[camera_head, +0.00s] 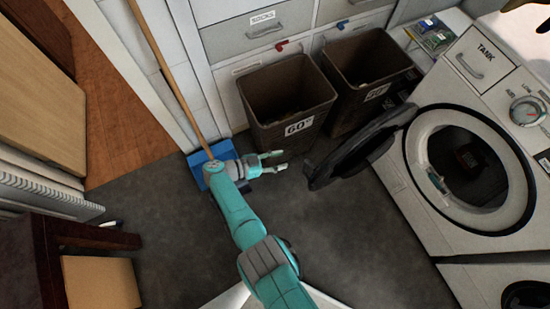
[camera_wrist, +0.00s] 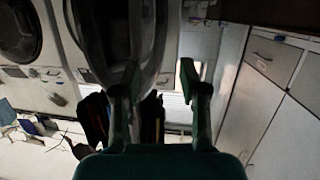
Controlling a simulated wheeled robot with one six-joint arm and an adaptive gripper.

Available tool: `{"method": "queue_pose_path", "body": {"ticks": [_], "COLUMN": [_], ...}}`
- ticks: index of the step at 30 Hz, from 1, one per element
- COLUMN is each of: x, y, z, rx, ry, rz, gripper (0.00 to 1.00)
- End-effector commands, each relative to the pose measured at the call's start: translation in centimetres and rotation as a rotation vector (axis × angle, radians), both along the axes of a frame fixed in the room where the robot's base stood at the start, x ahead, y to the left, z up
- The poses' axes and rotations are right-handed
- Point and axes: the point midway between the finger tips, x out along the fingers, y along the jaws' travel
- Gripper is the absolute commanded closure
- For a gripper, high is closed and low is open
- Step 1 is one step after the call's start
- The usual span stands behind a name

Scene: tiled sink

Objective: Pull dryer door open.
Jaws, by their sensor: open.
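The dryer (camera_head: 455,200) stands at the right in the head view, a white front-loader with a round opening (camera_head: 470,160). Its dark round door (camera_head: 350,155) is swung well out from the opening, standing out to the left. My gripper (camera_head: 283,160) is open and empty, left of the door's free edge, with its fingers pointing at it and a small gap showing between them. In the wrist view my gripper (camera_wrist: 160,78) has both fingers apart, with the dark door and its grey rim (camera_wrist: 150,45) beyond them. Contact with the door is not visible.
Two brown bins, one marked 60 (camera_head: 287,105) and another (camera_head: 368,65), stand behind the gripper against drawers (camera_head: 250,30). A blue dustpan or broom head (camera_head: 215,152) lies beside my arm. A dark wooden stool (camera_head: 75,240) is at lower left. The grey floor (camera_head: 360,240) in front is clear.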

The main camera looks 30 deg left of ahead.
Motion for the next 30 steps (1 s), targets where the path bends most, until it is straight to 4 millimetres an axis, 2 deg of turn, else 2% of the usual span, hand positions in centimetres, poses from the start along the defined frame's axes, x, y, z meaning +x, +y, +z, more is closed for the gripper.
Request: {"method": "queue_pose_path", "body": {"ticks": [6, 17, 18, 23, 27, 30], "x": [-0.2, -0.2, -0.2, -0.2, -0.1, 0.3], "y": [1.0, 1.1, 1.1, 1.1, 0.9, -0.1], "z": [0.1, 0.1, 0.1, 0.1, 0.0, -0.5], "rx": [0.0, 0.0, 0.0, 0.0, 0.0, 0.009], "ry": [-0.001, 0.0, 0.0, 0.0, -0.003, -0.021], "rz": [0.001, 0.001, 0.001, 0.0, 0.002, 0.01], "gripper": [0.57, 0.57, 0.59, 0.99, 1.0, 1.0]}}
